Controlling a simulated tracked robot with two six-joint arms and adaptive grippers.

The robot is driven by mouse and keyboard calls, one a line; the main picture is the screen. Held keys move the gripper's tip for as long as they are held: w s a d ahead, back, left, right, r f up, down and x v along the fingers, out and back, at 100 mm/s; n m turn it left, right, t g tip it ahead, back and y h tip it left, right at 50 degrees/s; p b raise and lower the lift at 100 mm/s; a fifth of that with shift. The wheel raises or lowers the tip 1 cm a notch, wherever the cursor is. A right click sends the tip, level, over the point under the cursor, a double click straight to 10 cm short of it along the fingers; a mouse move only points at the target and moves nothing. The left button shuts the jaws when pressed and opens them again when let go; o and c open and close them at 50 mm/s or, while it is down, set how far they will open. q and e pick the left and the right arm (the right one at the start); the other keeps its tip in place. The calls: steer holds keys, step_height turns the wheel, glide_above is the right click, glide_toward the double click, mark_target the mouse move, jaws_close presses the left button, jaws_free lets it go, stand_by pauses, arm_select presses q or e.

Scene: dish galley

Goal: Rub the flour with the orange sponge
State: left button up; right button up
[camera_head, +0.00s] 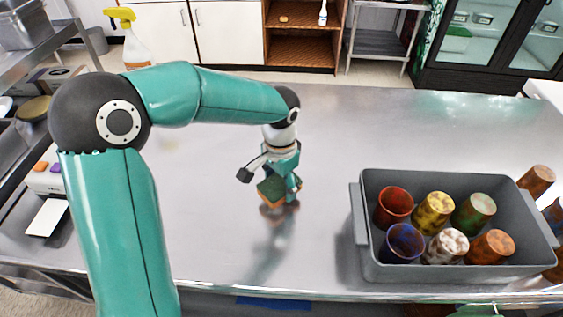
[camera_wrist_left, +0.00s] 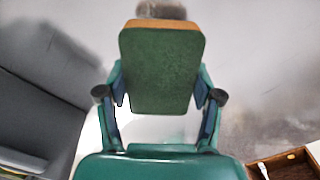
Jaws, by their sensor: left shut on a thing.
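The orange sponge (camera_head: 272,190) has a green scouring face and an orange body. My left gripper (camera_head: 274,176) is shut on it above the middle of the steel counter (camera_head: 225,230). In the left wrist view the sponge's green face (camera_wrist_left: 160,70) fills the space between the fingers of the left gripper (camera_wrist_left: 160,92), with an orange edge at the far end. The sponge's reflection shows close below it; I cannot tell whether it touches the counter. A faint pale yellowish patch (camera_head: 170,143) on the counter, left of the gripper, may be the flour. My right gripper is not in view.
A grey bin (camera_head: 359,215) with several coloured cups stands at the right. More cups (camera_head: 536,180) stand beyond its right side. A yellow-topped spray bottle (camera_head: 136,50) stands at the back left. The counter's middle and back are clear.

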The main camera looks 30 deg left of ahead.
arm_select(q)
steer(key=r+p, duration=0.1)
steer(key=r, duration=0.1)
steer(key=shift+w+r+p, duration=0.3)
steer(key=shift+r+p, duration=0.05)
steer(key=shift+p, duration=0.05)
steer(key=shift+s+r+p, duration=0.1)
steer(key=shift+r+p, duration=0.8)
steer(key=shift+r, duration=0.3)
